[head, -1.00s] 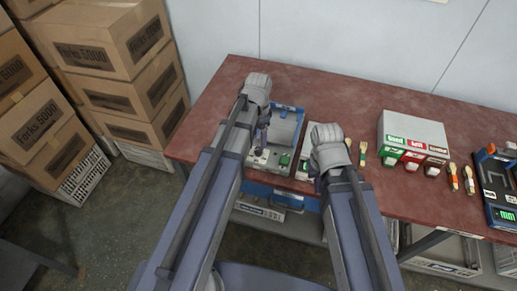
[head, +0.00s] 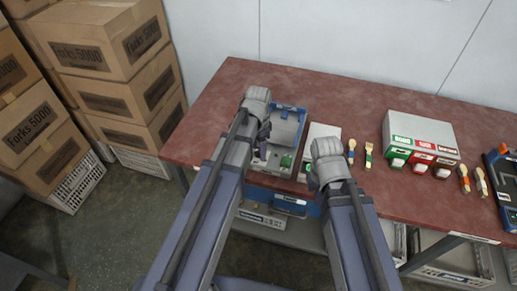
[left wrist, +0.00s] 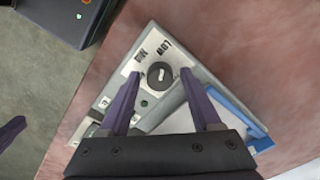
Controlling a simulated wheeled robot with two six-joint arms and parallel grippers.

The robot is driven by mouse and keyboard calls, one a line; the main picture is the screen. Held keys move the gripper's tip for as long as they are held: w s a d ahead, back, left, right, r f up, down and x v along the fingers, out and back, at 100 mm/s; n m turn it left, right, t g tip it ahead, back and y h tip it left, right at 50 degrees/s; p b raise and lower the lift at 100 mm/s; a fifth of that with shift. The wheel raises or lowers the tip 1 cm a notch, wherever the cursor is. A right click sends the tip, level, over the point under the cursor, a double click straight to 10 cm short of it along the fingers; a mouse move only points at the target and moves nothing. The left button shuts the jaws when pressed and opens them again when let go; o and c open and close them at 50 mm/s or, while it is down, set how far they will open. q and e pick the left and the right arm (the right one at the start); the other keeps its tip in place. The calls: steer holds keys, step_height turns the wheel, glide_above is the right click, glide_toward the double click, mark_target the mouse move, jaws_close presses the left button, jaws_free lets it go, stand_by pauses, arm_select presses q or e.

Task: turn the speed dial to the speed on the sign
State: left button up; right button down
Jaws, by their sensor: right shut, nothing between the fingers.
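The press machine (head: 288,128), grey with a blue frame, stands on the table near its front edge. In the left wrist view its speed dial (left wrist: 160,77) is a round black knob with a pale pointer mark. The labels LOW (left wrist: 170,47) and MID (left wrist: 134,59) are printed beside it. My left gripper (head: 264,133) is over the machine's front. In the left wrist view its two purple fingers are apart, one on each side of the dial; contact is unclear. My right gripper (head: 311,184) is shut and empty, right of the machine. I cannot make out a speed sign.
A pale box (head: 320,132) stands right of the machine, partly behind my right arm. Coloured spoons and forks (head: 368,154) lie further right, by a white dispenser (head: 420,130). Stacked cartons (head: 110,40) stand left of the red-brown table (head: 215,110). The table's back is clear.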

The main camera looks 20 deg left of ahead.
arm_select(q)
jaws_close()
stand_by(0.3)
steer(key=n, duration=1.1)
stand_by(0.5)
steer(key=shift+n, duration=0.5)
steer(key=shift+o, duration=0.9)
jaws_free()
